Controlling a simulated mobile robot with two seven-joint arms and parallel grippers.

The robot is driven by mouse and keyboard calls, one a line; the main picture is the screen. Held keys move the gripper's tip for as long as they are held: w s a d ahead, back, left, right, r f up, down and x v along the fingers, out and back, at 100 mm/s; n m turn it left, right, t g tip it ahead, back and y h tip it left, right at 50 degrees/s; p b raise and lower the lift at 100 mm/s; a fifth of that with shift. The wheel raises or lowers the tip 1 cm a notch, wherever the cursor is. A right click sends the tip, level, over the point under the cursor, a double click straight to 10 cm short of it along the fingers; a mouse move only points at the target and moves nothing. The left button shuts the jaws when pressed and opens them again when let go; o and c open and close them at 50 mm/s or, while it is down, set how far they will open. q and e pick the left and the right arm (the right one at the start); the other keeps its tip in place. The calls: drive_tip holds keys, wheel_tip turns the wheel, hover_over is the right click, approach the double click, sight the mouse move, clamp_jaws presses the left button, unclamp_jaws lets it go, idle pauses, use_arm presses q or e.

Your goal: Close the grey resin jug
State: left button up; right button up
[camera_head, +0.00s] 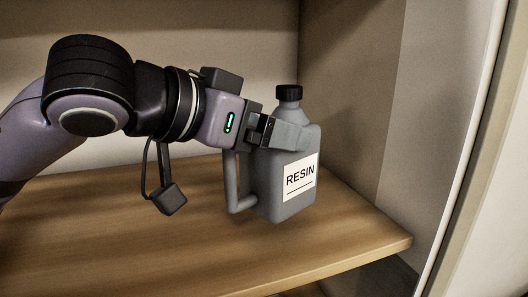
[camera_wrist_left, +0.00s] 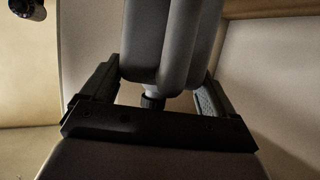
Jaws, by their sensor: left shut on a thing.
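The grey resin jug (camera_head: 268,190) stands upright at the right part of the wooden shelf, with a white RESIN label on its front and a handle on its left. A black cap (camera_head: 289,93) sits on its neck. I cannot tell how tight the cap is. My left gripper (camera_head: 285,134) comes in from the left and is shut on the jug's upper body, below the neck. In the left wrist view the jug (camera_wrist_left: 170,40) is between the two fingers (camera_wrist_left: 152,88). I cannot tell whether its base touches the shelf. My right gripper is not in view.
The wooden shelf (camera_head: 120,245) is bare to the left of the jug. A side wall (camera_head: 345,100) rises close behind and right of the jug. The shelf's front edge ends at the right, near a pale upright panel (camera_head: 490,170).

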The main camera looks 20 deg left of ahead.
sight(254, 152)
use_arm(q)
drive_tip(key=shift+f, duration=1.55)
drive_tip(key=shift+f, duration=0.15)
drive_tip(key=o, duration=1.8)
drive_tip(key=shift+f, duration=0.1)
